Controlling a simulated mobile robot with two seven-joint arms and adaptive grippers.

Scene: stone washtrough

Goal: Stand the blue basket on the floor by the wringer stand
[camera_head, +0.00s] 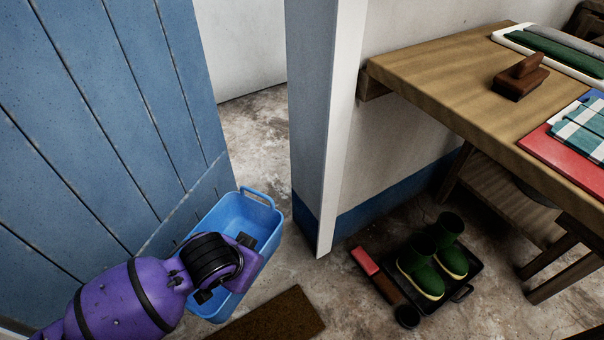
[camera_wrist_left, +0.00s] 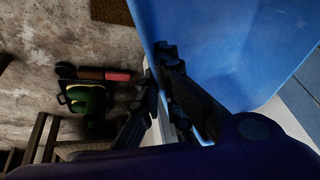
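The blue basket (camera_head: 252,210) is an open oblong tub with a loop handle at its far end, at the lower middle of the head view beside a blue plank door. My left gripper (camera_head: 225,268) reaches over it from the left and hides much of its inside. In the left wrist view the basket (camera_wrist_left: 225,45) fills the upper right, and the gripper's dark fingers (camera_wrist_left: 165,100) straddle its side wall, seemingly shut on it. Whether the basket touches the floor is unclear. My right gripper is out of view. I cannot make out a wringer stand.
A blue plank door (camera_head: 110,120) stands at left; a wall end (camera_head: 325,130) is right of the opening. Green boots (camera_head: 430,258) stand on a black tray, beside a brush. A brown mat (camera_head: 270,318) lies near. A wooden table (camera_head: 450,80) is right. Floor beyond the opening is clear.

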